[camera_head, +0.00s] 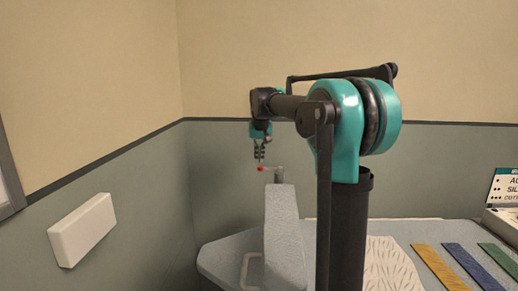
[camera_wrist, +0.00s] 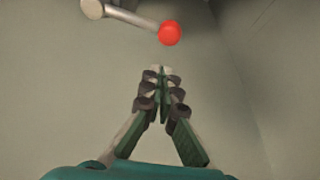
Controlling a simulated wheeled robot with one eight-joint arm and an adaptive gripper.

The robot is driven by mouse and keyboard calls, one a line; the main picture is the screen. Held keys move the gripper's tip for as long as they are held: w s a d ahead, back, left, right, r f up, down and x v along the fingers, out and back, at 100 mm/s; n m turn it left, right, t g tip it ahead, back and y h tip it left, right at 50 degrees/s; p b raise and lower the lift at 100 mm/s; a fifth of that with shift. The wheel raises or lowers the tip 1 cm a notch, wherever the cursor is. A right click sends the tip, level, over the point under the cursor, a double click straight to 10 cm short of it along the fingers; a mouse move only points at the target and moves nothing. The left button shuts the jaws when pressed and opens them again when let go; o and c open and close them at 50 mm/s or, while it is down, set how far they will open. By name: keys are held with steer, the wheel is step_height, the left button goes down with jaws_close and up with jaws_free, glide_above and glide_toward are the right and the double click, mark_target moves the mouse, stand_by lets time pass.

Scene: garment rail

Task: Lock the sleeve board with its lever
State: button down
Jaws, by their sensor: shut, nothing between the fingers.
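The sleeve board (camera_head: 284,225) is a grey padded board pointing away from me above the table. At its far end is the lever (camera_head: 271,168), a thin metal arm with a red ball knob (camera_head: 260,169) at its left end. In the wrist view the lever (camera_wrist: 135,16) runs from a round metal pivot at upper left to the red knob (camera_wrist: 169,33). My gripper (camera_head: 260,158) points down by the knob in the head view. In the wrist view my gripper (camera_wrist: 162,72) is shut and empty, its fingertips just below the knob in the picture, with a small gap showing.
The grey ironing table (camera_head: 222,258) lies below, with a metal wire loop (camera_head: 248,270) at its front. A white patterned cloth and several coloured strips (camera_head: 438,265) lie at right. A white box (camera_head: 82,230) is on the left wall.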

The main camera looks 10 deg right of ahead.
mark_target(259, 167)
steer(key=shift+s+f, duration=0.2)
steer(key=shift+s, duration=0.35)
steer(key=shift+s+f, duration=0.15)
steer(key=shift+s, duration=0.35)
steer(key=shift+s+a+n+y, duration=0.2)
steer(key=shift+s+n+y, duration=0.15)
steer(key=shift+n, duration=0.25)
steer(key=shift+s+a+n+y, duration=0.1)
steer(key=shift+s+n+y, duration=0.25)
steer(key=shift+s+n, duration=0.7)
steer(key=s+n, duration=0.1)
steer(key=n, duration=0.1)
steer(key=s+d+n+g+y, duration=0.1)
steer(key=s+n, duration=0.1)
steer(key=n, duration=0.1)
steer(key=s+n+g+y, duration=0.1)
steer(key=s+n, duration=0.1)
steer(key=n, duration=0.1)
steer(key=shift+d, duration=0.25)
steer(key=s+d+n, duration=0.1)
steer(key=n, duration=0.1)
steer(key=n+g, duration=0.1)
steer(key=n, duration=0.1)
steer(key=shift+s+d+y, duration=0.3)
steer(key=shift+s+d, duration=0.6)
steer(key=shift+d, duration=0.4)
